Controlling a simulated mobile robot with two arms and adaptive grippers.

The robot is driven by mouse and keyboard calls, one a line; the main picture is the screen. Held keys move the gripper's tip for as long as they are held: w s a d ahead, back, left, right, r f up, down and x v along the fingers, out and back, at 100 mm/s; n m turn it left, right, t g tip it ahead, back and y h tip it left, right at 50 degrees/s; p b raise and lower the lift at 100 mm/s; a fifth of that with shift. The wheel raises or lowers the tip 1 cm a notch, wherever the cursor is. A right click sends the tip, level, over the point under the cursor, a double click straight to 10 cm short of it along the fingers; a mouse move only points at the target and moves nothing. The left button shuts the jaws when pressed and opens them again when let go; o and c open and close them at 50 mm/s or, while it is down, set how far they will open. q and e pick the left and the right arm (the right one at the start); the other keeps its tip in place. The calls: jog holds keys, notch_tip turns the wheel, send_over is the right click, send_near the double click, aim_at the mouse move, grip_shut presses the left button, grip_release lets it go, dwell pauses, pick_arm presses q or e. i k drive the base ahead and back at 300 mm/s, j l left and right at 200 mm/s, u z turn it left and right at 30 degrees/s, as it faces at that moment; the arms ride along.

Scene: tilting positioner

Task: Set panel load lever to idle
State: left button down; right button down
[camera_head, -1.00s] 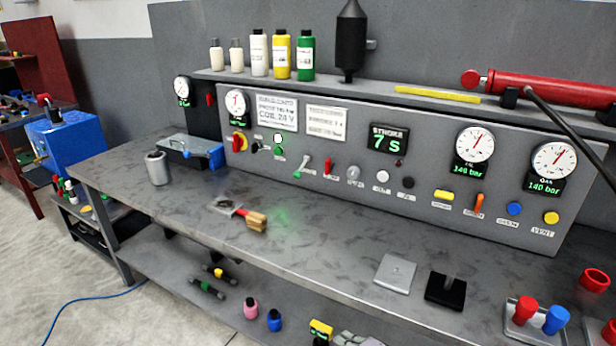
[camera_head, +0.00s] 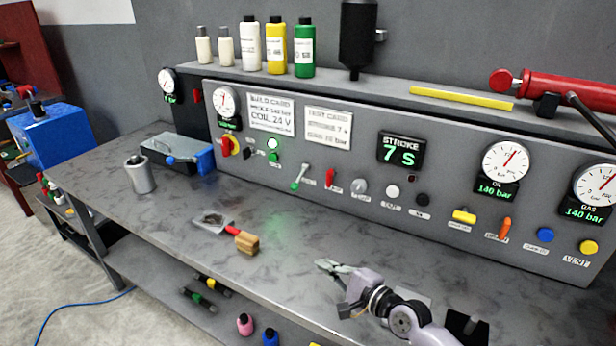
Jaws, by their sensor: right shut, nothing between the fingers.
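The grey control panel (camera_head: 360,215) stands along the back of the workbench. It carries a green-tipped lever (camera_head: 300,177), a red switch lever (camera_head: 330,178) and an orange upright lever (camera_head: 505,229) at the lower right. The small labels are too blurred for me to tell which one is the load lever. My right gripper (camera_head: 328,266) is shut and empty, above the bench top in front of the panel and apart from all the levers. My left gripper is not in view.
A brush (camera_head: 245,242), a steel cup (camera_head: 140,175) and a grey box with a blue clamp (camera_head: 175,155) are on the bench (camera_head: 185,205). The bench before the panel's middle is clear.

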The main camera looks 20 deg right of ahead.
aim_at(295, 187)
jog(key=i+l, duration=0.25)
jog(key=i, duration=0.15)
jog(key=i+l, duration=0.2)
jog(key=i, duration=0.25)
